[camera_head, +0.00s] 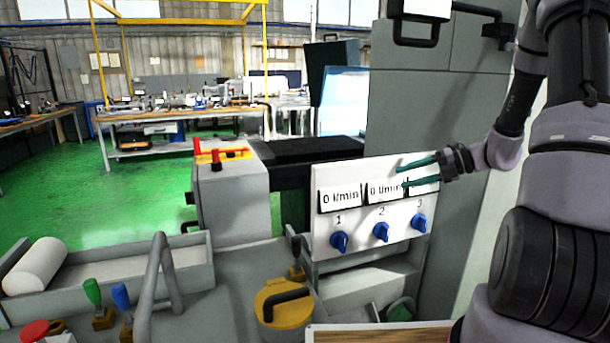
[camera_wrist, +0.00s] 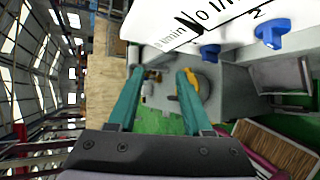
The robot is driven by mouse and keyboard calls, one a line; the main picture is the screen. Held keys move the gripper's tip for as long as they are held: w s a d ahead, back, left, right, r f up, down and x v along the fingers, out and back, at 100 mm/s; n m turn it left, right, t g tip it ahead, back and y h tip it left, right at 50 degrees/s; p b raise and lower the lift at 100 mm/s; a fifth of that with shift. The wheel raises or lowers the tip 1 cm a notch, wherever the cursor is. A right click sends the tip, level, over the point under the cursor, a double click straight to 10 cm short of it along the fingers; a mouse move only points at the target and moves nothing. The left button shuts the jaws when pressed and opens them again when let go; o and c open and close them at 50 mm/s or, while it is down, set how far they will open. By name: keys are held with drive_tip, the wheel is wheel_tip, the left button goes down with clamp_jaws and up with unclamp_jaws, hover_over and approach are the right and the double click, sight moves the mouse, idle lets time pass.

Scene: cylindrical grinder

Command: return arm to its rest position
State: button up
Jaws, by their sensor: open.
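My gripper (camera_head: 419,172) is in the right half of the head view, at the end of my arm reaching in from the right. Its two teal fingers are spread apart with nothing between them. They lie in front of the white flow panel (camera_head: 325,249), over the displays near knobs 2 and 3. I cannot tell whether the fingers touch the panel. In the wrist view, my gripper (camera_wrist: 160,75) shows both fingers apart and empty, with the panel (camera_wrist: 225,22) at the upper right.
Blue knobs, such as knob 2 (camera_head: 381,232), stick out below the displays. A yellow-lidded part (camera_head: 283,312), a curved grey handle (camera_head: 158,275) and colored levers (camera_head: 92,291) stand on the machine in front. A grey cabinet (camera_head: 430,95) rises behind the panel. Green floor (camera_head: 110,215) is open at left.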

drive_tip(key=s+a+r+n+t+h, duration=0.1)
drive_tip(key=s+r+n+h, duration=0.4)
drive_tip(key=s+r+n, duration=0.5)
drive_tip(key=s+a+r+n+t+h, duration=0.2)
drive_tip(key=s+r+n+h, duration=0.3)
drive_tip(key=n, duration=1.7)
drive_tip(key=shift+s+a+r+n+h, duration=0.2)
drive_tip(key=shift+s+r+n+h, duration=0.2)
drive_tip(key=shift+s+r, duration=2.65)
drive_tip(key=shift+s+f, duration=0.5)
